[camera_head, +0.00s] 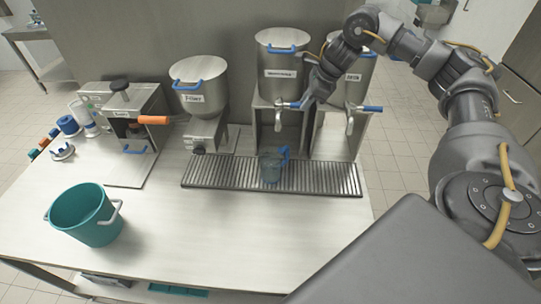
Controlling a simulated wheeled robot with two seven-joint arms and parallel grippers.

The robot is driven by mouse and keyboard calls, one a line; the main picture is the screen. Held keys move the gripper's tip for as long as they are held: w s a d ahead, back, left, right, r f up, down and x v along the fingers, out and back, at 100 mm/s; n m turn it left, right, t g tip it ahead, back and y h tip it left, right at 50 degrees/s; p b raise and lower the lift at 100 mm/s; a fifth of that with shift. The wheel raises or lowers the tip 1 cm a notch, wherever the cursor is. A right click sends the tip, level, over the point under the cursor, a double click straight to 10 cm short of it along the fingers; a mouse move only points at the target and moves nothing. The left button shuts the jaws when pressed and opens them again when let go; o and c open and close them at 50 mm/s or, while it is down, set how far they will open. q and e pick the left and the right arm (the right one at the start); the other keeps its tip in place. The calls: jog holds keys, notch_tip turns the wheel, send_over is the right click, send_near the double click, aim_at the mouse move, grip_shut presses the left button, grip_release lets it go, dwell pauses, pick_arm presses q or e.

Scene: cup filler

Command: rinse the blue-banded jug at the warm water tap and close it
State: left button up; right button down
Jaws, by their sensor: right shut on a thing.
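The jug (270,168), a small see-through bluish vessel with a blue handle (284,154), stands upright on the slotted drip tray (215,175) under the middle tank's tap. A separate blue band on it is too small to make out. The tap (278,118) has a blue lever and sits below the middle steel tank (282,55), whose label is too small to read surely. My right gripper (303,102) reaches down from the upper right and is shut on the tap lever. No water stream can be made out. My left gripper is out of view.
A second tank (352,78) with its own blue-levered tap (350,122) stands at the right. A funnel-shaped hopper (199,85) and a steel machine with an orange handle (153,120) stand left. A teal bucket (85,215) is at front left. The middle front counter is clear.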

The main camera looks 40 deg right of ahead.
jog(key=shift+w+d+r+n, duration=0.15)
jog(key=shift+w+n, duration=0.15)
jog(key=shift+n, duration=0.3)
jog(key=shift+w+d+y+p, duration=0.1)
jog(key=shift+d+y+p, duration=0.05)
jog(key=shift+y+p, duration=0.15)
jog(key=c, duration=1.6)
grip_release()
jog(key=o, duration=0.4)
jog(key=shift+w+d+f, duration=0.15)
jog(key=shift+w+f, duration=0.05)
jog(key=shift+s+r, duration=0.1)
